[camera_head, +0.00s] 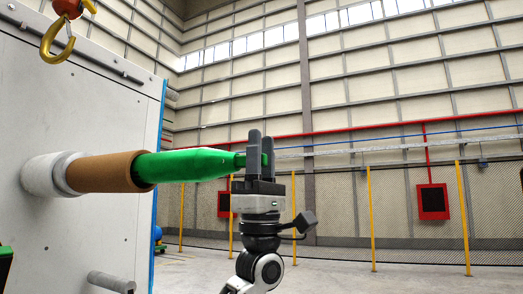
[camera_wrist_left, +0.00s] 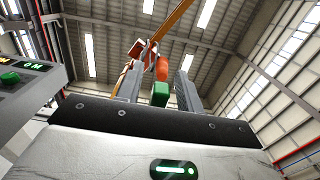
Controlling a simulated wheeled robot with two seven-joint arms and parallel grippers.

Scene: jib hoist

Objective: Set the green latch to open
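The green latch, a long tapered handle (camera_head: 190,165), sticks out level from a grey panel (camera_head: 95,120) in the head view, behind a brown sleeve (camera_head: 110,172) and a pale round base (camera_head: 45,174). My left gripper (camera_head: 261,150) points up at its thin right end. Its two fingers stand apart, with a bit of green showing between them. In the left wrist view a green block (camera_wrist_left: 160,94) shows between the fingers of my left gripper (camera_wrist_left: 158,88), with gaps on both sides. I cannot tell whether a finger touches it. My right gripper is not in view.
A yellow hook (camera_head: 55,42) hangs at the upper left, in front of the panel. A grey peg (camera_head: 111,282) sticks out below the latch. In the left wrist view a control box (camera_wrist_left: 28,85) with a green button stands at the left. Open floor lies to the right.

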